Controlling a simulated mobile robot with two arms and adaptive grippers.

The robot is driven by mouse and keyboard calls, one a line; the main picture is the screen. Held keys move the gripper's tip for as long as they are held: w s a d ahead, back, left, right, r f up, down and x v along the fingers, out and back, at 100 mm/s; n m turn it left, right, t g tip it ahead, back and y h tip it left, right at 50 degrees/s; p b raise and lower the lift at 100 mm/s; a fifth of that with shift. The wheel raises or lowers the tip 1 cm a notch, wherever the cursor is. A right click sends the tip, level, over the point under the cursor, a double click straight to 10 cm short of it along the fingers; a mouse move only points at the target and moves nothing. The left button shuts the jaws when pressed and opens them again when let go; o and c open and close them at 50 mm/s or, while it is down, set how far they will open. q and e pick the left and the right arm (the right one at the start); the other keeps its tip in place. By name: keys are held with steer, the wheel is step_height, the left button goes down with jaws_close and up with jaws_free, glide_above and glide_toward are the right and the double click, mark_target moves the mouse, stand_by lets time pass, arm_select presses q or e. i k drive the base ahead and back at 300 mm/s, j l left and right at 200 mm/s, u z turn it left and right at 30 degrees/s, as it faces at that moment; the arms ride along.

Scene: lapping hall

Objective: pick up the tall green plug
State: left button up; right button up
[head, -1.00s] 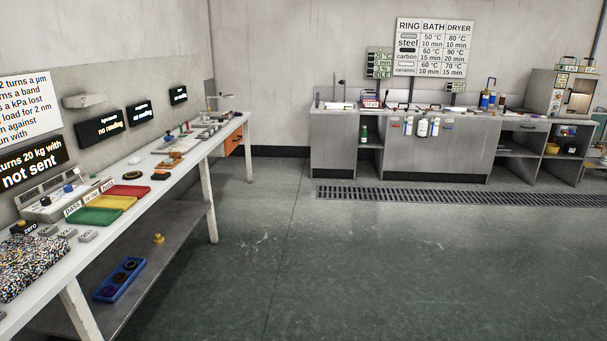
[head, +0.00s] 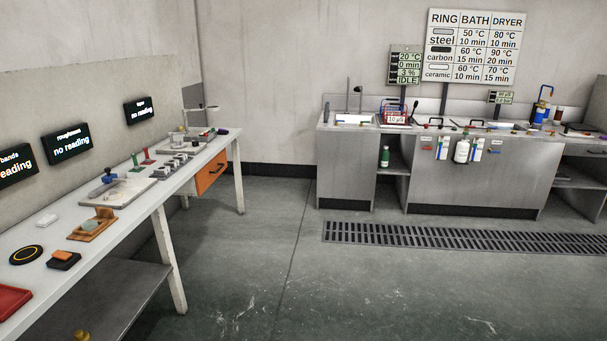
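A small upright green piece (head: 135,160) stands on the long left bench, at the far side of a pale plate (head: 118,191). It looks like the tall green plug, but it is too small to be sure. Neither of my grippers is in view.
The long left bench (head: 60,240) has a lower shelf (head: 120,295) and legs. A steel sink counter (head: 460,175) stands at the back, with a green bottle (head: 385,157) in its open bay. A floor drain grate (head: 450,240) runs before it. The middle floor is clear.

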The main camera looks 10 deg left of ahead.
mark_target(137, 167)
steer(key=i+l+u, duration=0.2)
steer(key=i+u, duration=0.3)
steer(key=i, duration=0.2)
steer(key=i+l+u, duration=0.5)
steer(key=i, duration=0.2)
steer(key=i+l+u, duration=0.5)
steer(key=i+l, duration=0.1)
steer(key=l, duration=0.05)
